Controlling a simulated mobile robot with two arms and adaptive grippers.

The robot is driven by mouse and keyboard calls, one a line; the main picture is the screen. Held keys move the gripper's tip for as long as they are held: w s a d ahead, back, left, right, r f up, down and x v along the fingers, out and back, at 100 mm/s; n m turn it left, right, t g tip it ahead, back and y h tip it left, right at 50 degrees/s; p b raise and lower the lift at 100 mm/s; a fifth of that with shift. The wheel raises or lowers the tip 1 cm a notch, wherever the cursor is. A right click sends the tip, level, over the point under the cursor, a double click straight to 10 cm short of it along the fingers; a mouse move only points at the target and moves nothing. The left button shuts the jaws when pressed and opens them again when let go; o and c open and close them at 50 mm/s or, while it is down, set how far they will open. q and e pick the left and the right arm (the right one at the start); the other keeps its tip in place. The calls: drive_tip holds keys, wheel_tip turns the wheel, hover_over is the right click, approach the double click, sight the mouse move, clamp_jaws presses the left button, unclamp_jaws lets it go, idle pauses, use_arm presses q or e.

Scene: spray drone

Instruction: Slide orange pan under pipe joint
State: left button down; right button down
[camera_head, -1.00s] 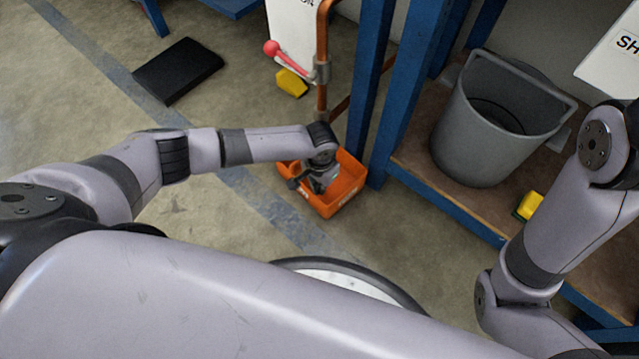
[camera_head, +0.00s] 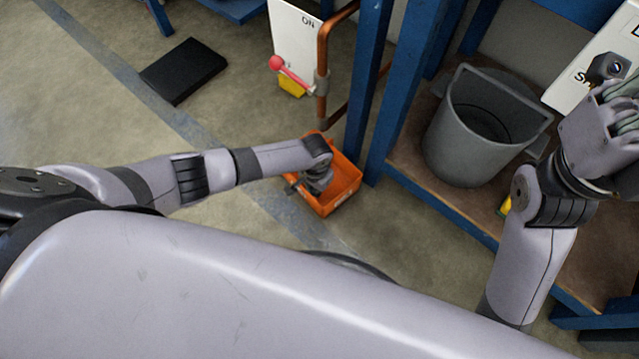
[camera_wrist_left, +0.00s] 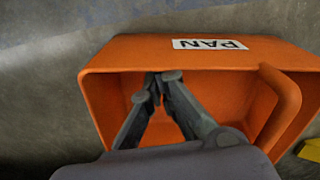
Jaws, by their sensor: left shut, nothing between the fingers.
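The orange pan (camera_head: 344,194) sits on the floor beside a blue post. It also shows in the left wrist view (camera_wrist_left: 110,98), with a white "PAN" label. The copper pipe (camera_head: 322,55) comes down behind it. Its grey joint (camera_head: 321,84) bears a red-handled valve, and its lower end shows just above the pan's far corner in the picture. My left gripper (camera_head: 313,188) reaches into the pan; its fingers (camera_wrist_left: 160,80) are shut and empty, close to or against the pan's inner wall. My right gripper (camera_head: 622,112) is raised at the right edge; its fingers are unclear.
Blue posts (camera_head: 368,80) and a low shelf (camera_head: 420,165) with a grey bucket (camera_head: 470,145) stand right of the pan. A white panel with a black knob (camera_head: 607,66) is near my right gripper. A black slab (camera_head: 184,70) lies on open floor at left.

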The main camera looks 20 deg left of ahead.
use_arm(q)
drive_tip(key=shift+r, duration=0.1)
wheel_tip(320, 180, up, 12)
idle(0.5)
